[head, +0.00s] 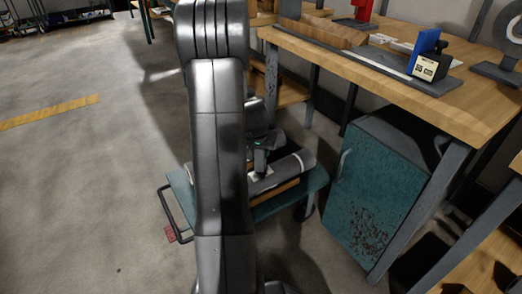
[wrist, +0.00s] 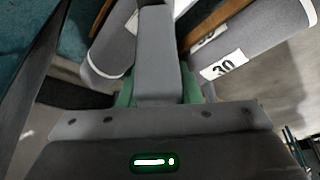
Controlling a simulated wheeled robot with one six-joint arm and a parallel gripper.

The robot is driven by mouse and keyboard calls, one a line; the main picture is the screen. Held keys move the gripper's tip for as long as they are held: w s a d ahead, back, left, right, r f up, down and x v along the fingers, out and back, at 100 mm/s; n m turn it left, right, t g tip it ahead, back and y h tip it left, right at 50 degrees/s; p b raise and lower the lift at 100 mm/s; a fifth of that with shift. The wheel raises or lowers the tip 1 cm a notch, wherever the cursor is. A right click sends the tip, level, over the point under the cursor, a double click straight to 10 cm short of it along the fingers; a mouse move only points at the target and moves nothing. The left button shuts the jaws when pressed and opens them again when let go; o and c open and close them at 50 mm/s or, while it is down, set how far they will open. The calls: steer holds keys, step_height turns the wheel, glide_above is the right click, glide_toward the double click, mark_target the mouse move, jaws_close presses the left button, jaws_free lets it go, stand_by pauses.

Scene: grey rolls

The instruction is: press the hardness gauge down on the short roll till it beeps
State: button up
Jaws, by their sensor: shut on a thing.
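My gripper (wrist: 160,98) is shut on the hardness gauge (wrist: 158,60), a grey upright body with green parts beside it. In the head view the gauge (head: 261,160) is small and dark, over the rolls, and partly hidden by my arm. In the wrist view a grey roll (wrist: 109,52) with a pale end rim lies left of the gauge. Grey roll surface (wrist: 268,38) with a white label marked 30 lies to the right. A roll also shows in the head view (head: 292,163). I cannot tell which is the short roll, nor whether the gauge touches one.
The rolls lie by wooden strips on a low teal cart (head: 312,183) with a dark handle (head: 168,212). A teal cabinet (head: 375,185) stands close on the right, under a wooden workbench (head: 440,108). A green light glows at the wrist view's bottom.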

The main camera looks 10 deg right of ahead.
stand_by(0.4)
steer(key=shift+r+p, duration=2.45)
steer(key=shift+r, duration=1.05)
